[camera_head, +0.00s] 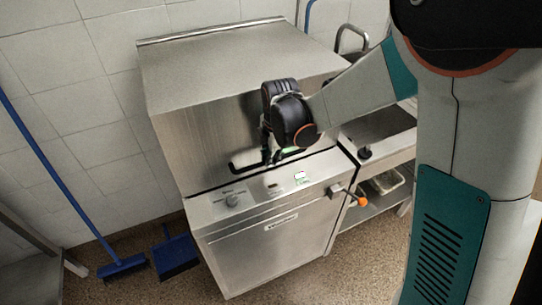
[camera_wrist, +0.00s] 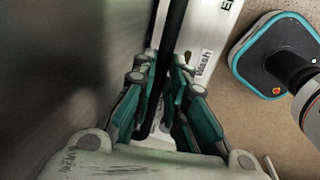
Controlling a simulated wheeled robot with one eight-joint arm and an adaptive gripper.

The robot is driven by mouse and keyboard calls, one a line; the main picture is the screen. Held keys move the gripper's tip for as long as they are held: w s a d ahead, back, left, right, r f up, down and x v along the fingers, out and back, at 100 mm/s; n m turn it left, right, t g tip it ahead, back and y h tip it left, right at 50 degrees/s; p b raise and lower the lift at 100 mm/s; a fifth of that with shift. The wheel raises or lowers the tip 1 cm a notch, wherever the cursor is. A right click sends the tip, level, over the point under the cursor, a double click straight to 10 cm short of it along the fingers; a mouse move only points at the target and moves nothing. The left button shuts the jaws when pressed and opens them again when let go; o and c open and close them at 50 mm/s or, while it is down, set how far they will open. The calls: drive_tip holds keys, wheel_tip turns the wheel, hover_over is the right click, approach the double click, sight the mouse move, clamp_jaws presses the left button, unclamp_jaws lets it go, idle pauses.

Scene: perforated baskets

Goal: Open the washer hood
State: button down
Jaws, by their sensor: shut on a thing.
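The washer hood (camera_head: 190,135) is a large brushed-steel box that sits low over the washer base (camera_head: 265,250). A thin dark line runs between them. The hood's black bar handle (camera_head: 242,167) crosses its lower front, partly hidden by my gripper (camera_head: 268,152). In the wrist view the handle (camera_wrist: 172,35) runs lengthwise between the teal and grey fingers of my gripper (camera_wrist: 164,72). The fingers are closed around the bar. The hood's steel front (camera_wrist: 60,80) fills the left of that view, blurred and dark.
The control panel (camera_head: 262,197) lies just below the handle. A steel side counter (camera_head: 380,135) with a tap (camera_head: 352,38) adjoins on the right. A blue broom (camera_head: 122,267) and a blue dustpan (camera_head: 175,255) are on the floor at left. Tiled walls stand close behind and left.

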wheel_tip(320, 180, up, 45)
drive_tip(key=g+h+p, duration=0.1)
drive_tip(key=g+p, duration=0.1)
drive_tip(key=p, duration=2.2)
drive_tip(key=shift+w+f, duration=0.2)
drive_tip(key=shift+a, duration=0.1)
